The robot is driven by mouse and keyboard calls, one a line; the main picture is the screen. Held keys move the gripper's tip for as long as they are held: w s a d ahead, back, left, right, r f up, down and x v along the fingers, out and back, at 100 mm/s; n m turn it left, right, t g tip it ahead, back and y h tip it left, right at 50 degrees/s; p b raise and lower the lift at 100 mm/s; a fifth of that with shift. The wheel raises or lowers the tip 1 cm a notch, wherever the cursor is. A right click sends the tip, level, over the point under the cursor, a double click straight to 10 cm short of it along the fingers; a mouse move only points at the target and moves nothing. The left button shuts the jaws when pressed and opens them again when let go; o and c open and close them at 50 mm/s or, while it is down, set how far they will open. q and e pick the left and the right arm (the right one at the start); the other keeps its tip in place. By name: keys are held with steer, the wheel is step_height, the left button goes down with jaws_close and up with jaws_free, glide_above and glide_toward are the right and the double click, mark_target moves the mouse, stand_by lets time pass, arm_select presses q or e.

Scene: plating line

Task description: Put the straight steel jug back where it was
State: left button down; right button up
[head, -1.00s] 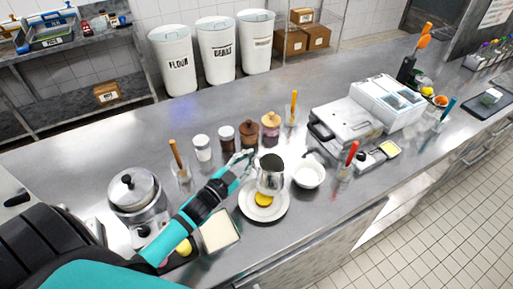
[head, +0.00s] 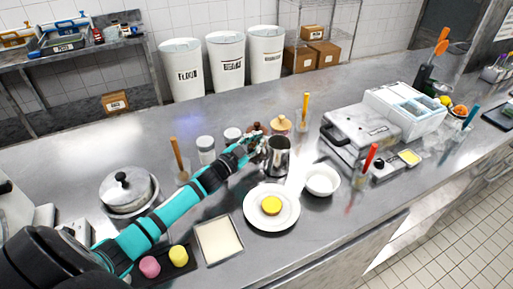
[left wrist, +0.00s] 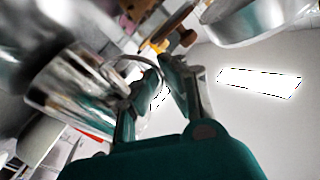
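The straight steel jug (head: 277,158) is upright behind the white plate (head: 285,222) in the head view. I cannot tell whether its base touches the counter. My left gripper (head: 254,146) is at the jug's left side, at its handle. In the left wrist view the jug (left wrist: 75,95) is large at left, and its curved handle (left wrist: 135,61) runs to my left gripper's fingertips (left wrist: 160,72), which close on it. A yellow round piece (head: 271,205) lies on the plate. My right gripper is out of view.
A white bowl (head: 322,180) stands right of the jug. Shakers (head: 206,149) and a tan lidded pot (head: 281,124) stand behind my left forearm. A steel pot (head: 128,188), a pale tray (head: 218,240) and a press machine (head: 360,133) are nearby.

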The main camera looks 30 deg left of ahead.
arm_select(q)
steer(key=shift+f, duration=0.15)
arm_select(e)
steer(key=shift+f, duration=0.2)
arm_select(q)
steer(key=c, duration=1.5)
jaws_free()
steer(key=shift+f, duration=0.1)
steer(key=s+p, duration=0.1)
steer(key=s, duration=0.2)
steer(key=s+a+p, duration=0.1)
steer(key=s+p, duration=0.1)
steer(key=s, duration=0.2)
steer(key=s+p, duration=0.2)
steer(key=s, duration=0.2)
steer(key=shift+s+a+r, duration=0.1)
steer(key=shift+a+r, duration=0.1)
steer(key=shift+a, duration=0.05)
steer(key=shift+s+a+f, duration=0.1)
steer(key=shift+s, duration=0.3)
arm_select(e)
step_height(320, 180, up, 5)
